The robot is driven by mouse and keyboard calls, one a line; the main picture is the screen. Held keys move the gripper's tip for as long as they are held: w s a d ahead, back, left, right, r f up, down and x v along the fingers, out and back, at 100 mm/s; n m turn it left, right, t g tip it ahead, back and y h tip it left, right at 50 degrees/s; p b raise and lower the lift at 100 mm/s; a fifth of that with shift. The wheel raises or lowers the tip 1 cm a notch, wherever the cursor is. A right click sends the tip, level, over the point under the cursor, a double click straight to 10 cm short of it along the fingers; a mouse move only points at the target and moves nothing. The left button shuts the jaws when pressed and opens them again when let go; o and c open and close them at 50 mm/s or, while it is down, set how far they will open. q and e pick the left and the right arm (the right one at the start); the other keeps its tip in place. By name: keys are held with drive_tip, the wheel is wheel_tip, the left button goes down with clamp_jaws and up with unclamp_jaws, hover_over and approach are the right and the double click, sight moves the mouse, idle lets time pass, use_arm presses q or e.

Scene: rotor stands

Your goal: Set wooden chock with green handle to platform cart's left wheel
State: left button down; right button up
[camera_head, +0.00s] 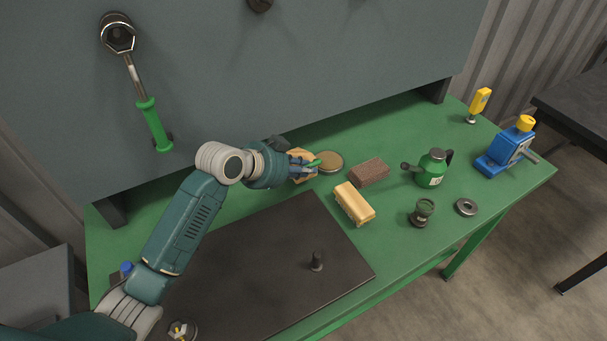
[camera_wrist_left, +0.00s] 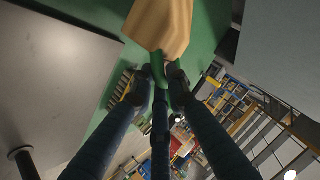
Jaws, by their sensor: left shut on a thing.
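The wooden chock (camera_head: 301,158) with its green handle (camera_head: 313,163) is at the back of the green bench. My left gripper (camera_head: 303,166) is shut on the green handle, and its hand partly hides the chock in the head view. In the left wrist view the chock (camera_wrist_left: 160,22) is ahead of the left fingers (camera_wrist_left: 162,75), with the green handle (camera_wrist_left: 158,68) between them. I cannot tell whether the chock touches the bench. The platform cart and its left wheel are not recognisable in these views. My right gripper is not in view.
A round tan-topped tin (camera_head: 330,161), a brown brick (camera_head: 369,172) and a yellow block (camera_head: 354,203) are right of the hand. A green oil can (camera_head: 432,168) and blue jack (camera_head: 506,147) stand farther right.

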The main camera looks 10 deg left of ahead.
use_arm(q)
drive_tip(key=shift+f+p, duration=0.6)
drive_tip(key=shift+f, duration=1.15)
drive_tip(key=c, duration=1.7)
unclamp_jaws()
